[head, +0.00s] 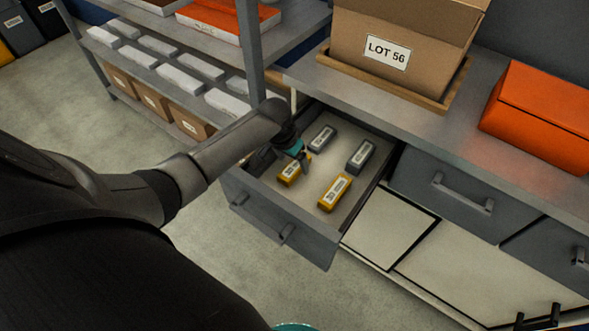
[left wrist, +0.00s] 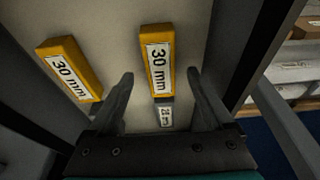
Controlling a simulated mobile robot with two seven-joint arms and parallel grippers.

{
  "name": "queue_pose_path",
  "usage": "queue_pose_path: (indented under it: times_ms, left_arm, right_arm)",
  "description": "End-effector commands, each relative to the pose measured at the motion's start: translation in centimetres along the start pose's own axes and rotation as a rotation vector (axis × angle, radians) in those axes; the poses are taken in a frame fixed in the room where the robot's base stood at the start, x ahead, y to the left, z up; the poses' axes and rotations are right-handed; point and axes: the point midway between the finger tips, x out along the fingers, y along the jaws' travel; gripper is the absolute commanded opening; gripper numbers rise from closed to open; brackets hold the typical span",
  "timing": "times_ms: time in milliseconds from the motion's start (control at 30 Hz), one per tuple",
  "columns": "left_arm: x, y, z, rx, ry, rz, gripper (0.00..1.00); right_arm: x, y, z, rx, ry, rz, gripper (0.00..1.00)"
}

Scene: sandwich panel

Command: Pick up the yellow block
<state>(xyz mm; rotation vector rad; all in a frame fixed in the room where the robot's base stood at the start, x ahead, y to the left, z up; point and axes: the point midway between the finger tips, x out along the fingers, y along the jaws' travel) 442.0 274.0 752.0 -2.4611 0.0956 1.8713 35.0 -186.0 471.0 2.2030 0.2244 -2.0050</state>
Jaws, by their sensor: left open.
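Two yellow blocks lie in the open drawer (head: 262,187). The left yellow block (head: 289,174) is partly covered by my left gripper (head: 304,162) in the head view. The other yellow block (head: 334,192) lies to its right. In the left wrist view both read 30 mm: one yellow block (left wrist: 156,52) lies in line with the gap between my fingers (left wrist: 161,76), the other yellow block (left wrist: 70,66) to the left. My left gripper is open and empty, over the drawer. Dark finger-like tips of my right gripper (head: 538,316) show at the bottom right edge; their opening is unclear.
Two grey blocks, one left (head: 322,138) and one right (head: 360,155), lie farther back in the drawer. A cardboard box (head: 405,25) labelled LOT 56 and an orange box (head: 540,115) stand on the counter above. A shelf rack (head: 254,50) stands close on the left.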

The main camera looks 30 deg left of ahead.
Motion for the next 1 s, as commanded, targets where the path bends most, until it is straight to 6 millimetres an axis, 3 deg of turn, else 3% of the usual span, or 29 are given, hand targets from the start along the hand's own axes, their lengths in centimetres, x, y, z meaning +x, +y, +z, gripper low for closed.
queue_pose_path:
  times_ms: [33,167,467,1000]
  left_arm:
    - [1.1,-0.1,0.2,-0.002,-0.001,0.000,0.85]
    - [2.5,-0.1,0.1,-0.001,0.000,0.001,0.85]
    - [2.7,-0.1,0.0,0.000,0.002,0.000,0.85]
    - [2.7,-0.1,0.1,0.000,0.000,0.000,0.25]
  right_arm:
    - [0.8,0.0,0.1,0.000,0.001,0.000,0.50]
    - [1.4,0.0,0.0,0.001,0.002,0.001,0.50]
    - [1.4,0.6,-0.1,0.001,0.006,0.008,0.50]
    - [1.4,1.1,-0.1,0.000,0.005,0.015,0.50]
